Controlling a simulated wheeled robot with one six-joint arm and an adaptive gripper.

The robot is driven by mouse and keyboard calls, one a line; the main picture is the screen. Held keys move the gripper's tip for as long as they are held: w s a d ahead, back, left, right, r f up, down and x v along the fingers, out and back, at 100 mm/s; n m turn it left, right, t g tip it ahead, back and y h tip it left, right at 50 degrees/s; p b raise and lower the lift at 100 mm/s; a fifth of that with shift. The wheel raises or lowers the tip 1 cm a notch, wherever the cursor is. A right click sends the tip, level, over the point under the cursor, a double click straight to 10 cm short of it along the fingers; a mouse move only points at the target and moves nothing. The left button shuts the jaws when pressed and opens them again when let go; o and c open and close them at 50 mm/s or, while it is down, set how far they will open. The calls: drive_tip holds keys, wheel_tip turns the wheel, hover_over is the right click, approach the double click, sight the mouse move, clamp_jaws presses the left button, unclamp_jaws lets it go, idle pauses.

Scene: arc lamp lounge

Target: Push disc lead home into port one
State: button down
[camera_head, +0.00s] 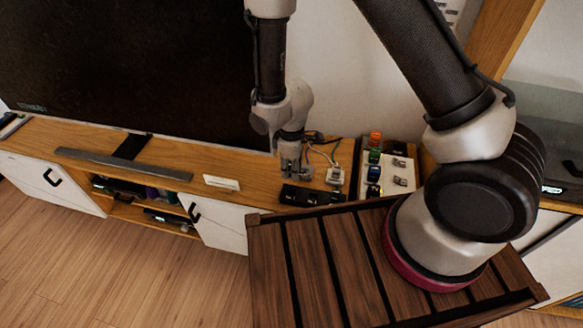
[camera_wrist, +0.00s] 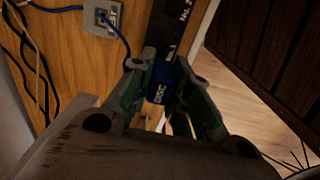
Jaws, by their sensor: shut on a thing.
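The disc lead's blue plug (camera_wrist: 159,84), marked DISC, sits between the jaws of my gripper (camera_wrist: 160,72) in the wrist view. My gripper is shut on it, with a green-edged finger on each side. A pale bit of lead shows below the plug. In the head view my gripper (camera_head: 291,170) points down at the black port box (camera_head: 300,196) on the wooden cabinet, and the plug is hidden.
A grey socket plate (camera_wrist: 102,17) with a blue cable stands left of the port box. Black and pale cables lie farther left. A dark tray (camera_head: 388,183) with coloured pieces stands right of the box. A television (camera_head: 130,65) stands behind; a slatted table (camera_head: 320,265) is in front.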

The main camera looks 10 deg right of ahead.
hover_over(292, 187)
drive_tip(key=s, duration=0.2)
drive_tip(key=shift+a+f, duration=0.2)
drive_tip(key=shift+f, duration=2.6)
drive_tip(key=shift+f, duration=1.6)
drive_tip(key=c, duration=1.3)
unclamp_jaws()
drive_tip(key=shift+o, duration=0.2)
wheel_tip(292, 187, up, 12)
drive_tip(key=shift+r, duration=0.1)
